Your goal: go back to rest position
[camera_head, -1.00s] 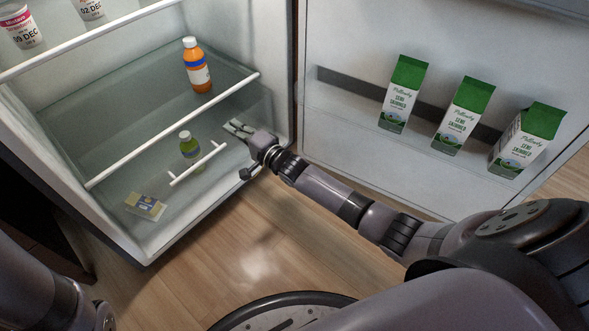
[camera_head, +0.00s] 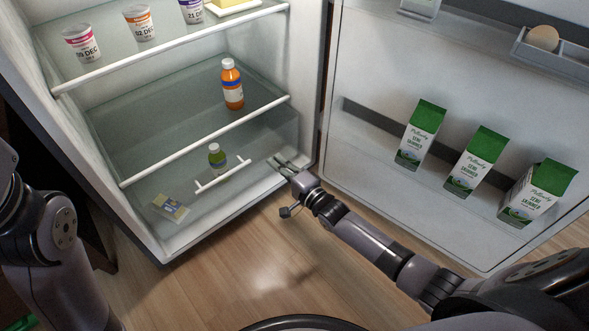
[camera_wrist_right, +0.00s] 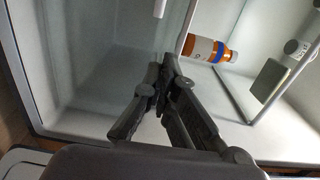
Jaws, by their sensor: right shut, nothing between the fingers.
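My right gripper (camera_head: 284,163) is shut and empty at the front right edge of the open fridge (camera_head: 205,225), near its lower compartment. In the right wrist view its two fingers (camera_wrist_right: 166,75) meet at the tips with nothing between them. My left arm shows at the left edge of the head view, but its gripper is out of the picture.
An orange bottle (camera_head: 232,85) stands on the shelf above; it also shows in the wrist view (camera_wrist_right: 208,49). Several cups, including a pink-labelled one (camera_head: 81,44), stand higher. The open door (camera_head: 365,60) holds green-topped cartons (camera_head: 421,135) and an egg (camera_head: 543,38). Wooden floor (camera_head: 245,260) is clear in front.

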